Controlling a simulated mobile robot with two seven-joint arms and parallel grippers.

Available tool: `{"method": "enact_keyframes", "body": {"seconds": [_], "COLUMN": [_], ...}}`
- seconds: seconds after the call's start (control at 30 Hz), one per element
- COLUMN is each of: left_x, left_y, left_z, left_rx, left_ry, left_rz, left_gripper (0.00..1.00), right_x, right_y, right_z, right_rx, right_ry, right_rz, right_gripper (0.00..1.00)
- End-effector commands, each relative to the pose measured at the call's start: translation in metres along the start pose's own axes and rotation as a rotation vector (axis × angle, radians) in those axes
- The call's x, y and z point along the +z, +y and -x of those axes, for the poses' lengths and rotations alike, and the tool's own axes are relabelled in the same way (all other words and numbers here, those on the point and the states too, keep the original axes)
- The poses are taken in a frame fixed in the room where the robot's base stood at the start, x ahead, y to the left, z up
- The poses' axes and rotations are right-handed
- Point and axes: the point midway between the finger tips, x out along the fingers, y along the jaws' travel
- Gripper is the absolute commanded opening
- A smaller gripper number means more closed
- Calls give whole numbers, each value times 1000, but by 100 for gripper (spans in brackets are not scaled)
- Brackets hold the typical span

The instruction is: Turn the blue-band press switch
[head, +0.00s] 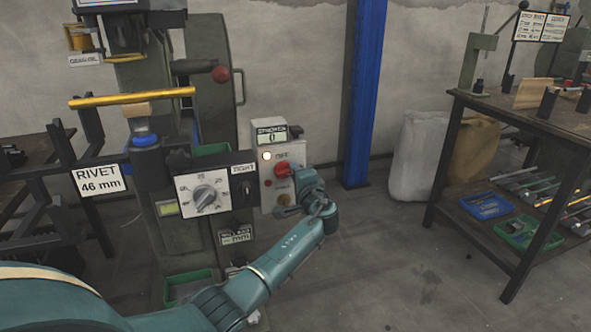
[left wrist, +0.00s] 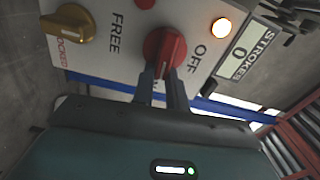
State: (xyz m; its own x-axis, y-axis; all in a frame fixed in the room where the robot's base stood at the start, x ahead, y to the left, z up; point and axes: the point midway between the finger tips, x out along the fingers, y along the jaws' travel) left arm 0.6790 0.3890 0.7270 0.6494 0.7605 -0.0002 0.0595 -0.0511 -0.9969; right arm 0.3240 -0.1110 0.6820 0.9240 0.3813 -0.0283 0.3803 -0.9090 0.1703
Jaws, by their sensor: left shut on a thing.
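The press (head: 200,235) with a blue band (head: 145,139) stands left of centre in the head view. Its red rotary switch (head: 283,169) sits on the grey panel at the press's right side. In the left wrist view the red switch (left wrist: 166,48) is seen close up, with the word OFF beside it. My left gripper (head: 292,180) reaches the panel from below. Its two fingers (left wrist: 164,78) are shut on the switch's red handle. The fingertips partly cover the handle and any label behind it. My right gripper is not in view.
A yellow knob (left wrist: 70,33) marked FREE and LOCKED sits close beside the red switch. A lit lamp (left wrist: 221,28) and a STROKES counter (left wrist: 238,55) reading 0 are on the same panel. A workbench (head: 540,110) stands at right; the floor between is clear.

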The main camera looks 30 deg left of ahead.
Motion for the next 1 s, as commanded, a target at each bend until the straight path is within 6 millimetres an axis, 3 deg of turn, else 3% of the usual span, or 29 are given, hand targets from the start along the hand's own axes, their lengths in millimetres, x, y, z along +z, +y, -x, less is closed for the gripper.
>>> {"method": "enact_keyframes", "body": {"seconds": [0.77,0.8,1.0], "left_x": [1,1,0], "left_y": [2,1,2], "left_z": [-1,-1,0], "left_rx": [-2,-2,-2], "left_ry": [-1,-1,0], "left_rz": [-96,-96,-95], "left_gripper": [0,18,34], "right_x": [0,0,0], "right_y": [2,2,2], "right_z": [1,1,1], "right_rx": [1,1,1], "right_ry": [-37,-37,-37], "right_rz": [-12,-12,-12], "right_gripper": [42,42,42]}}
